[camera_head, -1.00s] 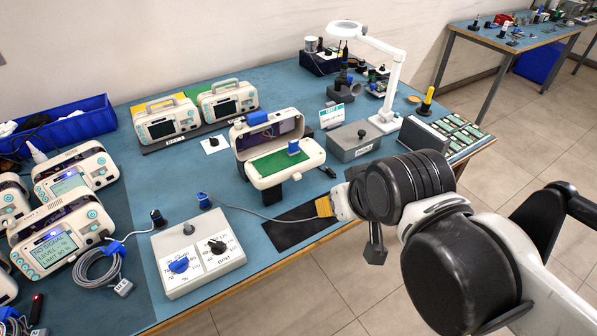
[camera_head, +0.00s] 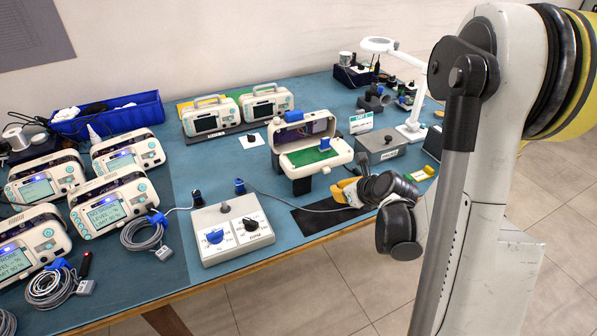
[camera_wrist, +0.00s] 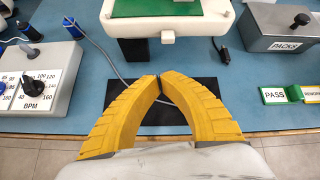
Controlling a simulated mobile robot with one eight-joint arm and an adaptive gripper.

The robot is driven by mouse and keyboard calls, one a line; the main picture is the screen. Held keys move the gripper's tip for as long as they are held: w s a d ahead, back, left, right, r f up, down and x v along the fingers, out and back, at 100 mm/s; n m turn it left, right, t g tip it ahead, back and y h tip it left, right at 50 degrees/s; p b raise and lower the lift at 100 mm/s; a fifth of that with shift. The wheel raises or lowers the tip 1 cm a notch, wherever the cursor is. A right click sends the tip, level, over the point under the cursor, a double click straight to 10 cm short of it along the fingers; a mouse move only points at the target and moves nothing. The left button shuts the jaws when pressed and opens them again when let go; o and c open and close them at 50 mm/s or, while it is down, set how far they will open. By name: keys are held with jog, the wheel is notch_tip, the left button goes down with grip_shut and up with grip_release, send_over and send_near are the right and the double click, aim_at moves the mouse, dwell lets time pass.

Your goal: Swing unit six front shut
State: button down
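One unit (camera_head: 277,140) stands open near the middle of the bench, its cream housing upright with a blue part on top. Its front (camera_head: 340,155) is folded down toward me, with a green board (camera_head: 300,159) and a blue knob on it. I can read no number on it. In the wrist view the lowered front's edge (camera_wrist: 170,27) crosses the top. My gripper (camera_wrist: 159,78) has yellow fingers whose tips meet, with nothing seen between them. It is just on my side of the lowered front, over a black mat (camera_wrist: 115,95), apart from the front.
A grey PACKS box (camera_head: 378,146) stands right of the unit. A BPM dial box (camera_head: 203,218) stands to the left, with a cable running past the unit. Closed units (camera_head: 210,118) stand behind; several lit ones (camera_head: 112,210) are at left. A lamp (camera_head: 412,130) is at back right.

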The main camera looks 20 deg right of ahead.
aim_at(318, 158)
jog(key=shift+d+f+m, duration=0.2)
jog(key=shift+f+m, duration=0.55)
jog(key=shift+m, duration=0.15)
jog(key=shift+w+f, duration=0.2)
jog(key=shift+w, duration=0.05)
jog(key=b+x, duration=0.1)
jog(key=x, duration=0.8)
jog(key=shift+w, duration=0.1)
jog(key=shift+w+r, duration=0.2)
jog(key=shift+r, duration=0.1)
jog(key=shift+s+r+b, duration=0.15)
jog(key=shift+r+b, duration=0.3)
jog(key=shift+r, duration=1.3)
jog(key=shift+d+r, duration=0.1)
jog(key=shift+d, duration=0.1)
